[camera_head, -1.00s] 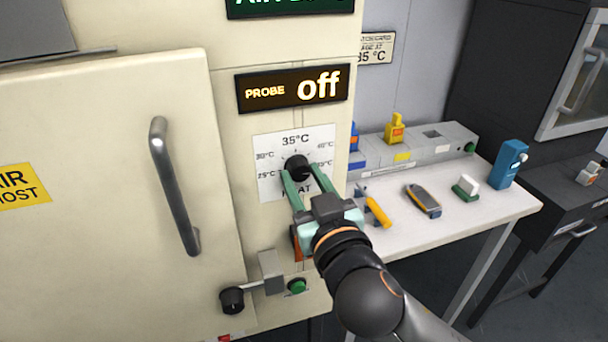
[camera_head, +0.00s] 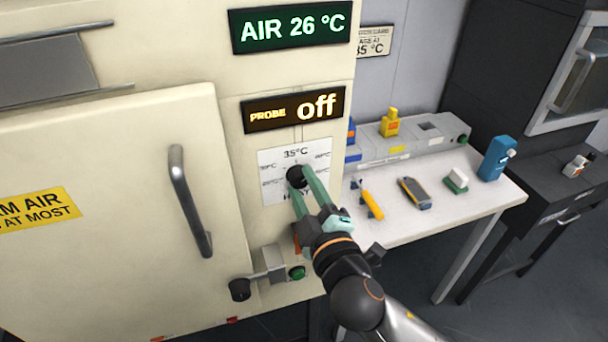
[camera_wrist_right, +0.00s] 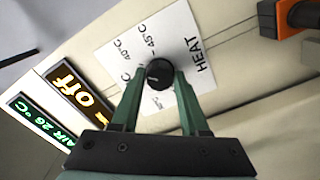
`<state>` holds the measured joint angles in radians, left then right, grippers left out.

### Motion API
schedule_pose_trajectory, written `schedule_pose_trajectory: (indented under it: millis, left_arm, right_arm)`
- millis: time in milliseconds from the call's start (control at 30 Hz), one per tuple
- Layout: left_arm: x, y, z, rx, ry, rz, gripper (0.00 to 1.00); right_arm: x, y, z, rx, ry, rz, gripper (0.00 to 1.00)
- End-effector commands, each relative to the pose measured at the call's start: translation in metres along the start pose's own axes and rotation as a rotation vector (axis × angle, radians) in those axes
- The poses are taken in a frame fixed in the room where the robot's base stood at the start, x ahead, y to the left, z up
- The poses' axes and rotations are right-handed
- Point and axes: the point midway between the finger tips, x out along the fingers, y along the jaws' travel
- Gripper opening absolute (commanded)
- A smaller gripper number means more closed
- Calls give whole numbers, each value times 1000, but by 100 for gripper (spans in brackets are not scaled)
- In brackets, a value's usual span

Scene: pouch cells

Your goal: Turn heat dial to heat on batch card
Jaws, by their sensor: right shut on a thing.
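The black heat dial (camera_head: 296,177) sits on a white scale plate (camera_head: 269,194) on the cream oven front; 35°C is printed at the plate's top. My right gripper (camera_head: 304,182) is shut on the dial, with its green fingers at the dial's sides. The right wrist view shows the dial (camera_wrist_right: 159,73) between the fingertips, beside the printed 40°C, 45°C and HEAT. I cannot tell which mark the dial's pointer is at. A batch card (camera_head: 374,42) on the back wall, partly hidden by the oven's edge, reads 35 °C. My left gripper is not in view.
Above the dial, displays read AIR 26 °C (camera_head: 291,28) and PROBE off (camera_head: 294,109). The oven door handle (camera_head: 189,200) stands out to the left. A black knob (camera_head: 240,289) and green button (camera_head: 297,273) lie below. A white bench (camera_head: 414,221) holds small tools to the right.

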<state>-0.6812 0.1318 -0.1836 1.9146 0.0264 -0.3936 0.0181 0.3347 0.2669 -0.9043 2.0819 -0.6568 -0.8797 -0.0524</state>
Motion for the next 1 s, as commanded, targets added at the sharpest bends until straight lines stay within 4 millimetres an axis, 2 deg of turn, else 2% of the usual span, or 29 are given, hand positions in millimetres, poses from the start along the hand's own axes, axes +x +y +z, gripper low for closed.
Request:
schedule_pose_trajectory:
  millis: [33,200,600,1000]
  left_arm:
    - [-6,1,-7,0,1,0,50]
    - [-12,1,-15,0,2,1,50]
    - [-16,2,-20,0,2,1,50]
    - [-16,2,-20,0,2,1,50]
  right_arm:
    - [0,3,-1,-48,-2,-1,0]
    - [0,3,-1,-209,-2,-1,0]
    - [0,2,0,-548,0,2,0]
    - [0,2,0,-726,0,3,0]
